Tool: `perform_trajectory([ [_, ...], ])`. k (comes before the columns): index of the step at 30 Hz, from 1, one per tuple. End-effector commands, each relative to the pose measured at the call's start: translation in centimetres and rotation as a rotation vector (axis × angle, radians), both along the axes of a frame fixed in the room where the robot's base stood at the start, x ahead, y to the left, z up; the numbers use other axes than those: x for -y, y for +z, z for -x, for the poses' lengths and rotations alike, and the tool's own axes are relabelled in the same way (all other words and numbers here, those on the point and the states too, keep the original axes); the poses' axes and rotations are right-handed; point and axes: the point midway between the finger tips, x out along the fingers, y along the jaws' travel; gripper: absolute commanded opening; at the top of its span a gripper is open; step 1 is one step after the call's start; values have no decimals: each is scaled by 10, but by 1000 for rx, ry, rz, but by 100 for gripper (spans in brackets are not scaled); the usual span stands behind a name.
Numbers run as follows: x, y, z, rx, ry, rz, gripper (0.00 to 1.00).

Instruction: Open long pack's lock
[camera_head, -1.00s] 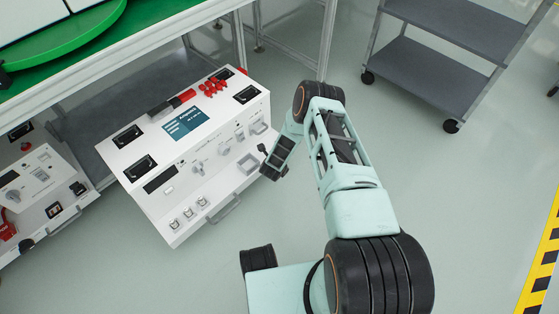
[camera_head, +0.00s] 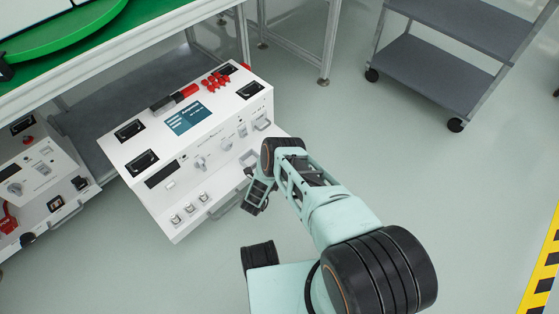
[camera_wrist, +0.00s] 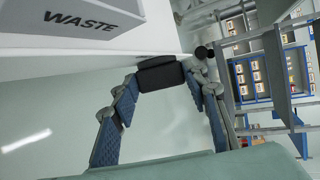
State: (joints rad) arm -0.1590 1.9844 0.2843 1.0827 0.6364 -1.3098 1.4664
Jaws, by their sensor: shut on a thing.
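A long white pack (camera_head: 145,177) with a blue screen, knobs and grey handles stands low beside the bench; I take it to be the long pack. My gripper (camera_head: 249,178) is at the right part of its front in the head view. In the wrist view, my gripper (camera_wrist: 160,78) is shut on a dark block (camera_wrist: 160,73), gripped between its two fingertips. I cannot tell for certain that this block is the lock. The fingers hide part of the pack's front in the head view.
A second white pack (camera_head: 45,178) stands at the left. A bench with a green top (camera_head: 150,30) is above and behind. A grey cart (camera_head: 440,75) stands at the back right. The floor (camera_head: 430,175) to the right is clear.

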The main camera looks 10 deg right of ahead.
Motion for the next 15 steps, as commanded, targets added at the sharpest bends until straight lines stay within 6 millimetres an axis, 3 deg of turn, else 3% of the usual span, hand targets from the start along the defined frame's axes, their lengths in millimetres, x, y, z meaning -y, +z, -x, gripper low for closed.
perform_trajectory([
  [13, -1, 0, -1, 7, 3, 7, 18],
  [14, -1, 0, -1, 7, 3, 7, 43],
  [15, -1, 0, -2, 7, 3, 7, 47],
])
